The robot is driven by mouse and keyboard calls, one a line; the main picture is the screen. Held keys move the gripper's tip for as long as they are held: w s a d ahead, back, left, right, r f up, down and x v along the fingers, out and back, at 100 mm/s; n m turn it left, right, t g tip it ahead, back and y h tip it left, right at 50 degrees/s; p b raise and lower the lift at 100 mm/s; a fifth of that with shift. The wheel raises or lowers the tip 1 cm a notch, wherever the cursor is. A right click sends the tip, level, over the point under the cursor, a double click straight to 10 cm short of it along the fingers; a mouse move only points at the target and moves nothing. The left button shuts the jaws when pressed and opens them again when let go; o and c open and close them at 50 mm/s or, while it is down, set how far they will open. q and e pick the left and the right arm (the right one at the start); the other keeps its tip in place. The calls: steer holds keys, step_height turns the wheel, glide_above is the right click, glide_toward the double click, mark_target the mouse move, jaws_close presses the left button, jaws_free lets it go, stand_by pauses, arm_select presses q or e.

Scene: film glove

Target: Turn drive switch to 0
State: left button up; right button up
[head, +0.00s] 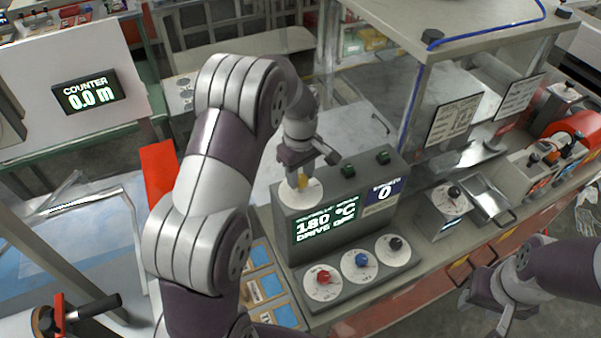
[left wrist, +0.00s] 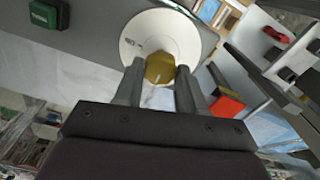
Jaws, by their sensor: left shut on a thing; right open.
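The drive switch is a yellow knob (left wrist: 160,69) on a round white dial (left wrist: 139,35), shown in the left wrist view. In the head view the dial (head: 289,194) sits on top of the grey control box (head: 283,240), at its left end. My left gripper (left wrist: 160,88) reaches down over the knob and is shut on it, one finger on each side. The display (head: 325,221) on the box front reads 180 °C with a DRIVE line below, whose last word I cannot read surely. My right gripper (head: 483,302) is open and empty at the lower right.
A counter display (head: 91,92) reads 0.0 m. A clear-walled enclosure (head: 480,90) stands to the right.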

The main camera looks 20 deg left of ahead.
mark_target(300, 177)
arm_select(q)
steer(key=shift+w+r, duration=0.15)
steer(key=o, duration=0.9)
steer(key=shift+o, duration=0.8)
steer(key=shift+a, duration=0.1)
steer(key=shift+r+b, duration=0.3)
steer(key=shift+b, duration=0.1)
step_height(300, 177, up, 4)
steer(key=shift+r+b, duration=0.2)
steer(key=shift+b, duration=0.3)
step_height(300, 177, up, 8)
steer(key=p, duration=0.7)
steer(key=shift+f, duration=0.2)
